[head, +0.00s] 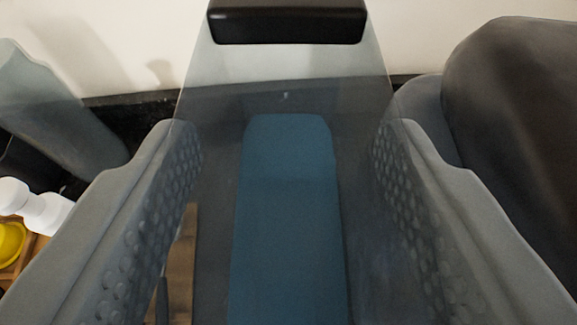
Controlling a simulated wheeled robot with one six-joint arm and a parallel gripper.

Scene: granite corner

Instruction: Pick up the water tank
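A clear, smoke-tinted tank (285,97) with a black block (286,22) at its top end fills the middle of the head view. I take it to be the water tank. A long blue panel (288,190) shows in or through its middle. My gripper (288,140) has its two grey dimpled fingers wide apart, one on each side of the tank. The tank's side edges meet or overlap the fingertips in the picture. I cannot tell whether the fingers press on it. The tank's near end is out of view.
A large dark rounded object (515,130) stands close at the right. A translucent grey object (60,115) stands at the left. A white item (35,207) and a yellow item (10,243) are at the lower left. A pale wall (120,40) is behind.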

